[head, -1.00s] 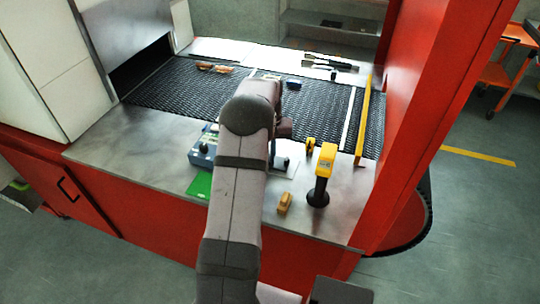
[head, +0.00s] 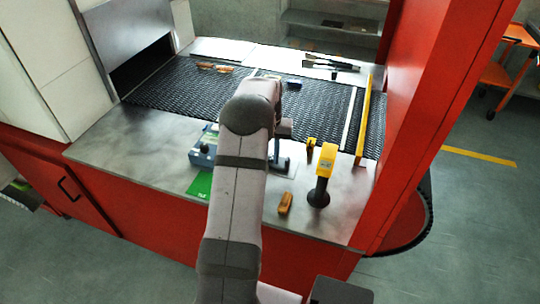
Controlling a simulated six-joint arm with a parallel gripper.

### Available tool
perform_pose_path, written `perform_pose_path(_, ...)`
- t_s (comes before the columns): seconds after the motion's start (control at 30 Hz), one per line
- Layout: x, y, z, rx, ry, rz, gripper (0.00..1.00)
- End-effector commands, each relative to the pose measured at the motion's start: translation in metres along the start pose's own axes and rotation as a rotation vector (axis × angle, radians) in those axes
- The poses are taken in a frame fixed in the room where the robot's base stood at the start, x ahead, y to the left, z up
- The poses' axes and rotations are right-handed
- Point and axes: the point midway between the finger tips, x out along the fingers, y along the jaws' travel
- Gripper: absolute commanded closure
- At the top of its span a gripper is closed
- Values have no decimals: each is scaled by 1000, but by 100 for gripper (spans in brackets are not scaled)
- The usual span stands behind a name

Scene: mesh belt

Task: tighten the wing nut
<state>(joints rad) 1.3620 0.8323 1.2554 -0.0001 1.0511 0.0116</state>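I cannot make out a wing nut. A small blue-grey fixture (head: 283,163) stands on a pale plate on the metal ledge, just right of my arm and partly hidden by it. My gripper (head: 284,129) shows only as a dark shape at the end of my arm, above and behind this fixture. Its fingers cannot be told apart, so its opening and any contact are unclear. My arm covers much of the area to the left of the fixture.
A blue-grey box (head: 204,150) and green card (head: 201,184) lie left. The mesh belt (head: 190,90) runs behind, with a yellow rail (head: 363,115) at right.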

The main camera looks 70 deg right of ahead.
Motion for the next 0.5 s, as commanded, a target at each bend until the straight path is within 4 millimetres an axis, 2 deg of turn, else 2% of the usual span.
perform_pose_path(0.23,-9,0,0,0,0,0,78)
perform_pose_path(0.5,-44,0,-1,0,4,0,78)
